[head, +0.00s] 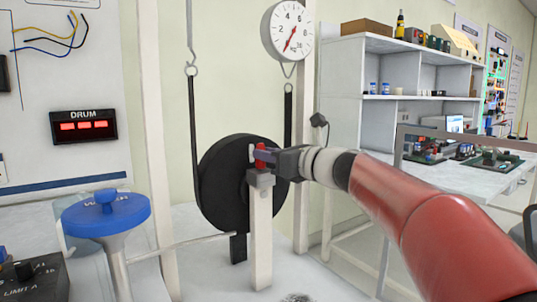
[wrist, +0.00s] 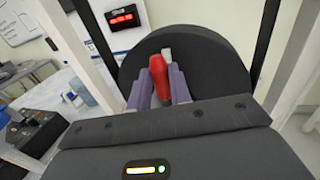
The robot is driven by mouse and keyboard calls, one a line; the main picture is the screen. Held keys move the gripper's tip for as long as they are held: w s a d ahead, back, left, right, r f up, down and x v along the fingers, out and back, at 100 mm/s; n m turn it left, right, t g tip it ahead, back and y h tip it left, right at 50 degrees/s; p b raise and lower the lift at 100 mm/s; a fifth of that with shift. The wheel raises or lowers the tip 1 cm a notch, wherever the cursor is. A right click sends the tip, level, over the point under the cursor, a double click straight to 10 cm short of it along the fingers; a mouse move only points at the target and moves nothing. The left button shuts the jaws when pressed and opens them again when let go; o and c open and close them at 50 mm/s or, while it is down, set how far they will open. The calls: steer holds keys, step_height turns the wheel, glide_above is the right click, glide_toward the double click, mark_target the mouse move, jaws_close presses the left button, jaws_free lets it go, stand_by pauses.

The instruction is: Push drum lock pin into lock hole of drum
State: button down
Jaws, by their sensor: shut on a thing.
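The black drum (head: 222,185) hangs in the rig and fills the upper middle of the wrist view (wrist: 222,66). A red lock pin (head: 261,152) sits at the top of a pale post in front of the drum. My gripper (head: 262,156) comes in from the right and is shut on the red pin. In the wrist view the red pin (wrist: 160,78) lies between the two purple-grey fingers, pointing toward the drum. A small light grey piece (wrist: 167,54) shows just beyond the pin's end, against the drum. The lock hole is hidden, and I cannot tell how deep the pin sits.
A pale post (head: 261,240) stands before the drum. A dial gauge (head: 288,31) hangs above. White frame posts flank the drum. A white workbench (head: 455,180) is at right.

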steer(key=shift+f, duration=0.25)
steer(key=c, duration=1.2)
jaws_free()
steer(key=b+v, duration=0.1)
steer(key=v, duration=0.7)
steer(key=shift+a+f, duration=0.1)
